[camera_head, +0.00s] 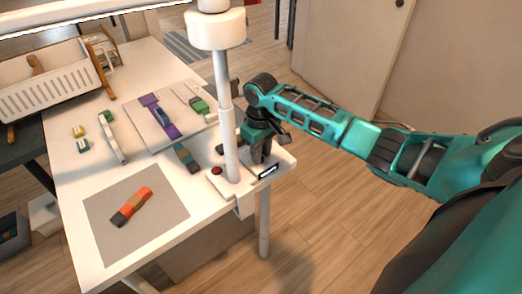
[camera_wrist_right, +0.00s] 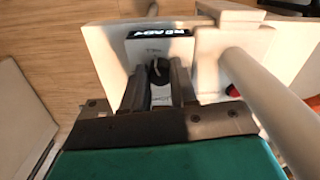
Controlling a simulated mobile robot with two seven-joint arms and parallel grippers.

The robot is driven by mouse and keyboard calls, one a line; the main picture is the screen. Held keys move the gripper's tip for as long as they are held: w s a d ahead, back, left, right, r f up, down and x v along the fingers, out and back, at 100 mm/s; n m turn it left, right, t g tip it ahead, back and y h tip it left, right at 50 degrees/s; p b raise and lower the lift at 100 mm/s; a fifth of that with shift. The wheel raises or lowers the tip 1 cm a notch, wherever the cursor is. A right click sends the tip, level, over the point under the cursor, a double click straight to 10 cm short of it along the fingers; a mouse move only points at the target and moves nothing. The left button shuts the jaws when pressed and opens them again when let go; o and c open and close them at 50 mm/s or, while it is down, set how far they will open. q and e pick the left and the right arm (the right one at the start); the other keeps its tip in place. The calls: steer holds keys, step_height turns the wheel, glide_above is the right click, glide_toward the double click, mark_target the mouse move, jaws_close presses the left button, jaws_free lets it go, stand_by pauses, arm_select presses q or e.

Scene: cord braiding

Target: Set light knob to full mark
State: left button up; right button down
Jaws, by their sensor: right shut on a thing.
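The light knob (camera_wrist_right: 158,72) is small, dark and round with a pale line on its top, and it stands on a light control box (camera_wrist_right: 134,50). A black display (camera_wrist_right: 160,33) with white lettering is on the box; the display also shows in the head view (camera_head: 268,171). My right gripper (camera_wrist_right: 158,82) is closed around the knob, one dark finger on each side. In the head view my right gripper (camera_head: 262,157) reaches down at the table's right corner and hides the knob. The full mark cannot be made out. My left gripper is in neither view.
A white lamp post (camera_head: 228,130) rises just left of my right gripper. A red button (camera_head: 216,170) lies by its base. The white table (camera_head: 75,185) holds a grey mat (camera_head: 165,215) with an orange and dark braided piece (camera_head: 131,207). A white rack (camera_head: 45,88) stands at the back left.

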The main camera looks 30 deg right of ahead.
stand_by(0.4)
steer(key=c, duration=0.9)
jaws_free()
step_height(320, 180, up, 13)
